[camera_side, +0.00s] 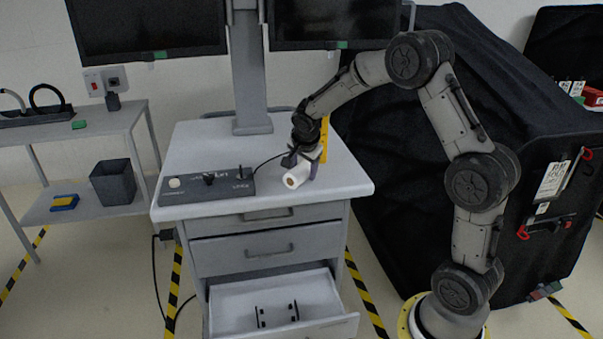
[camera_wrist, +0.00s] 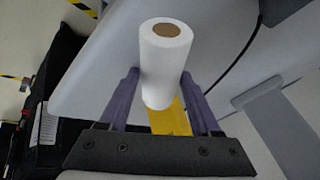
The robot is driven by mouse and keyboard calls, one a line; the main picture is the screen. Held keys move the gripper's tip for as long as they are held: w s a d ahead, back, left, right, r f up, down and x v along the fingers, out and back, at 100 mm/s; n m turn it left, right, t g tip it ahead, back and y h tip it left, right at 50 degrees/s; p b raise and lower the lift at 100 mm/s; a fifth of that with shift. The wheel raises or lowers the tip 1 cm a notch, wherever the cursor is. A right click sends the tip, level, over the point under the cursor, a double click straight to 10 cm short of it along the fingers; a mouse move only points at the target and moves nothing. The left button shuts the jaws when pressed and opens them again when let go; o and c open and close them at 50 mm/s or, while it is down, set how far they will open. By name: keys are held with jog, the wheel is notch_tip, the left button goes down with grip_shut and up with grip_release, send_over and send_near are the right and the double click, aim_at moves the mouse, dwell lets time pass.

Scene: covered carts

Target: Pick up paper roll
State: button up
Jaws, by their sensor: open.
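My gripper (camera_side: 303,162) is down at the roll in the side view. In the wrist view my gripper (camera_wrist: 162,90) is open, with its fingers on either side of the roll. Whether either finger touches it I cannot tell. A yellow piece (camera_wrist: 170,118) shows below the roll.
A dark control box (camera_side: 207,186) with a cable sits left of the roll. A monitor column (camera_side: 250,75) stands behind. The cart's lower drawer (camera_side: 285,300) is open. Black-covered carts (camera_side: 450,130) stand on the right. A side shelf (camera_side: 90,130) with a dark bin (camera_side: 114,183) is at left.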

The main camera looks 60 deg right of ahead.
jog(key=shift+c, duration=0.2)
grip_shut()
